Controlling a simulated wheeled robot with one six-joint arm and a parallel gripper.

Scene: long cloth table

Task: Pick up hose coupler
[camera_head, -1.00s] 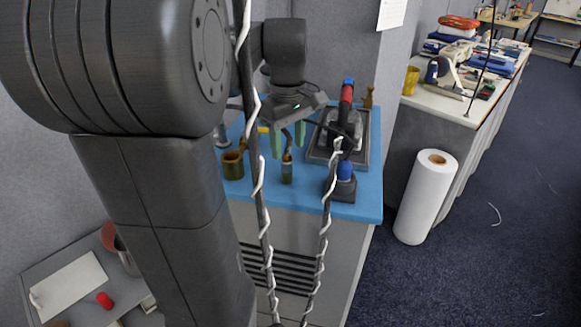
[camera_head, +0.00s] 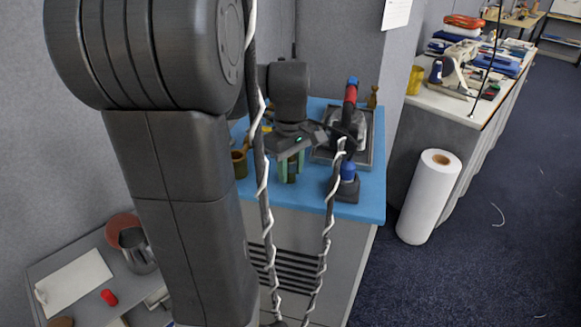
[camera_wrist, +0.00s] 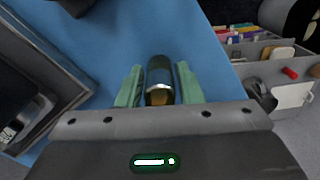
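A small dark cylinder with a silver band and a brass-coloured part, which looks like the hose coupler (camera_wrist: 159,78), stands on the blue table top. My gripper (camera_wrist: 159,86) is low over it, with one green finger on each side. The fingers look apart, with narrow gaps beside the cylinder; I cannot see firm contact. In the head view the coupler (camera_head: 291,173) shows only partly between the fingers of my gripper (camera_head: 291,164); its top is hidden by the gripper body.
A brass cup (camera_head: 239,163) stands left of the gripper. A blue-capped dark item (camera_head: 345,186) stands to the right, near the front edge. A grey tray (camera_head: 366,159) with a red-handled tool lies behind. A low shelf (camera_head: 46,262) is at lower left; a white roll (camera_head: 428,195) stands on the floor.

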